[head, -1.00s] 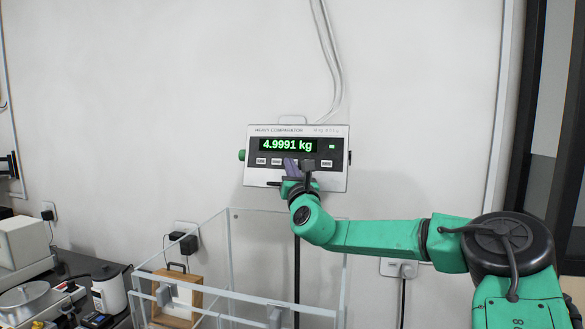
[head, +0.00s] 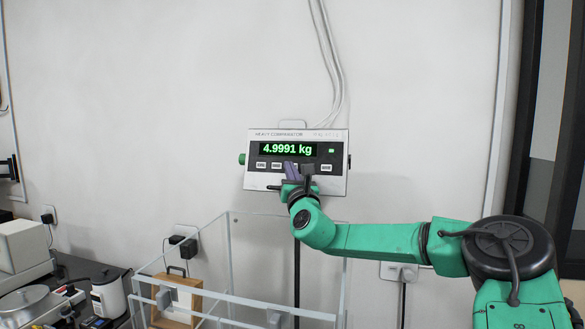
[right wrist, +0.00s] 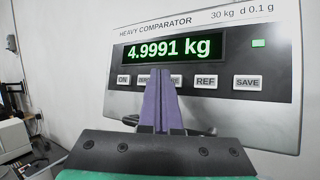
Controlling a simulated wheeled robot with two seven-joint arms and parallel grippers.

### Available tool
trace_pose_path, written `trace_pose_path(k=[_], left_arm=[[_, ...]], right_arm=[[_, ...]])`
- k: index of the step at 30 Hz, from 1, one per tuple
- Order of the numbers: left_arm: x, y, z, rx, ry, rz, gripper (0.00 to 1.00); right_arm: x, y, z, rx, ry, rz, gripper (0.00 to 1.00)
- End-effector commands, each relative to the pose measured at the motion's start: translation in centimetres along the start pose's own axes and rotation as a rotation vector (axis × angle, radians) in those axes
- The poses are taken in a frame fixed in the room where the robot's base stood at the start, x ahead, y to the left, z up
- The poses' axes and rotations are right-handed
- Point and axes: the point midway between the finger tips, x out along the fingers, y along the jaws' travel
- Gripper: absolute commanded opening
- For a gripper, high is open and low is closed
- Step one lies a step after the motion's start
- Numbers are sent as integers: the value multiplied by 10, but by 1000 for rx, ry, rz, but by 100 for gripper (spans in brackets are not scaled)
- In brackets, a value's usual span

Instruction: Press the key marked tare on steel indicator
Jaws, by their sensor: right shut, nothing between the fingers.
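The steel indicator (head: 254,180) hangs on the wall, and its green display reads 4.9991 kg. It fills much of the right wrist view (right wrist: 285,115), where a row of keys runs below the display. ON, REF and SAVE read clearly there; a key right of ON is partly covered. No key marked tare can be read; my fingers hide part of the row left of REF. My right gripper (head: 289,166) is shut and empty, its purple fingers (right wrist: 161,75) pointing at the panel. I cannot tell whether the tips touch it. My left gripper is out of view.
A clear-walled enclosure (head: 228,255) stands below the indicator, with a wooden-framed box (head: 190,300) by it. Instruments sit on a dark bench at the lower left. Cables run up the wall above the indicator.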

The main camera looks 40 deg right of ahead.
Motion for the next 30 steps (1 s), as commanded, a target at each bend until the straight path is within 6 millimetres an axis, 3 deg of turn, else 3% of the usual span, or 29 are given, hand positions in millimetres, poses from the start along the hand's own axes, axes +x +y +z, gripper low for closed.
trace_pose_path(k=[24,30], left_arm=[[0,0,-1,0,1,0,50],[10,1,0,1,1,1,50]], right_arm=[[0,0,0,0,0,0,0],[2,-3,-5,0,-1,-1,0]])
